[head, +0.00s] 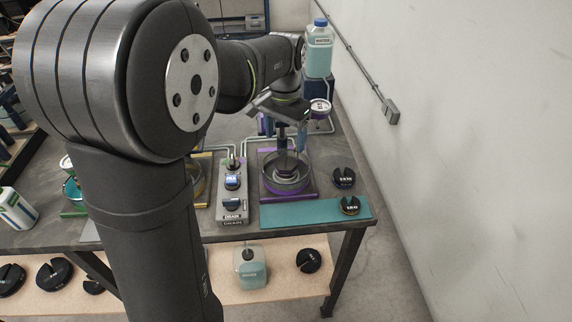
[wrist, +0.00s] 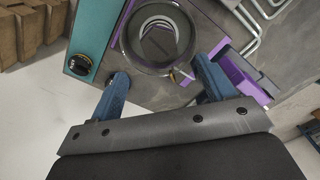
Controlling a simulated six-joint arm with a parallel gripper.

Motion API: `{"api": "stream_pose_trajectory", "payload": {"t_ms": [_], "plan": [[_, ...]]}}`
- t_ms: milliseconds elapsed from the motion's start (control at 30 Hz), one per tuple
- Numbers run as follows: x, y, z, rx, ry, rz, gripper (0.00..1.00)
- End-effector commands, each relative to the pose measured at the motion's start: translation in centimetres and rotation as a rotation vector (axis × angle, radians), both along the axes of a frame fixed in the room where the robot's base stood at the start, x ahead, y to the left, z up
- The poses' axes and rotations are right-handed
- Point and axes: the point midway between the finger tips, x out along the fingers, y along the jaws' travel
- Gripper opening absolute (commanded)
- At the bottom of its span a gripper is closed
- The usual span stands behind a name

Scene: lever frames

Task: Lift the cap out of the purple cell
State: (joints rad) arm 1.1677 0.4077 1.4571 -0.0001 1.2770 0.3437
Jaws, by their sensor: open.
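The purple cell (head: 267,188) is a round clear-walled dish on a purple-trimmed base at the right part of the bench. The cap (head: 286,174) appears as a grey round piece with a ring-like top inside the dish. In the wrist view the cell (wrist: 124,42) is at the top centre, with the cap (wrist: 158,32) inside it. My gripper (wrist: 161,72) is open, its two blue fingers apart and nothing between them. In the head view my gripper (head: 287,138) is above the cell, partly hidden by my wrist. Finger contact with the dish cannot be told.
A grey control box (head: 232,190) with a lit display stands left of the cell, with pipes behind. Black slotted weights (head: 344,177) are to the right; another (head: 350,205) is on the teal strip (head: 300,211) in front. A bottle (head: 319,50) stands behind.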

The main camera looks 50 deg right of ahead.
Motion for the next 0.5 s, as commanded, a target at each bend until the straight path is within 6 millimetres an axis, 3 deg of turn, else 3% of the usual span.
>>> {"api": "stream_pose_trajectory", "payload": {"t_ms": [100,367,500], "plan": [[0.0,0.0,-1.9,0.002,0.001,0.000,0.75],[-0.1,0.0,-3.8,0.002,0.001,0.001,0.75],[-0.2,-0.1,-6.0,0.004,0.001,0.001,0.75]]}}
